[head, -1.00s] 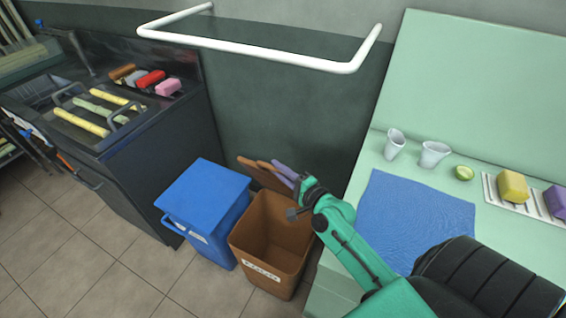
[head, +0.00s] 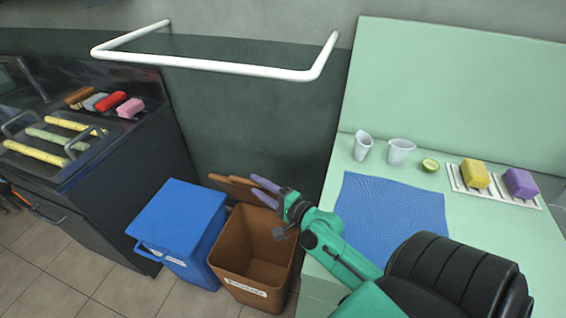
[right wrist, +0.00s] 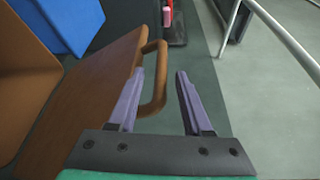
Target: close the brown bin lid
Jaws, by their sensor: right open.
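The brown bin (head: 222,262) stands open on the floor, with a white label on its front. Its brown lid (head: 226,183) is raised at the back of the bin and partly hidden by my right gripper. My right gripper (head: 257,187) has purple fingers and is open beside the lid. In the right wrist view the lid (right wrist: 85,100) spreads left of the fingers. Its loop handle (right wrist: 161,85) shows between the fingers of the gripper (right wrist: 160,73), with a gap on the right side. I cannot tell whether the left finger touches the handle. My left gripper is out of view.
A blue bin (head: 180,215) with a closed lid stands close left of the brown bin. A green counter (head: 460,230) with a blue cloth (head: 390,215) and cups is on the right. A white rail (head: 210,65) juts from the wall above.

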